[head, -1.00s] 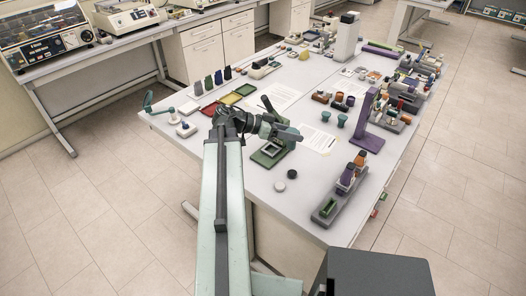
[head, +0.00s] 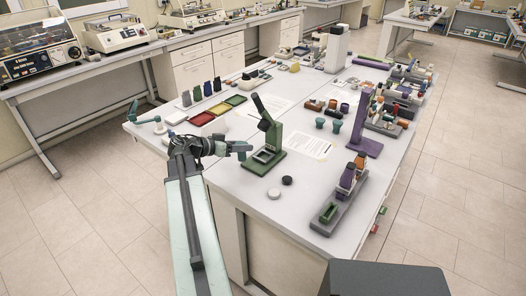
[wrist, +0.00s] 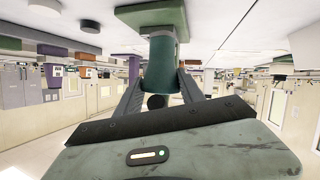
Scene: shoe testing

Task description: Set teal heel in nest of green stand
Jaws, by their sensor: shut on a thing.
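My gripper (head: 244,149) is shut on the teal heel (wrist: 160,66), a teal, round-sided piece between the two fingers in the wrist view. In the head view the heel is too small and blended with the jaws to make out clearly. The green stand (head: 266,156) is on the near table, just right of my gripper, with a square frame in its base and a dark tilted post. A green base (wrist: 150,17), apparently the stand's, shows beyond the heel in the upside-down wrist view. I cannot tell whether heel and stand touch.
A white puck (head: 273,193) and a black puck (head: 287,180) lie in front of the stand. A purple stand (head: 364,130) and a grey rack (head: 340,205) are to the right. Coloured trays (head: 219,112) lie behind.

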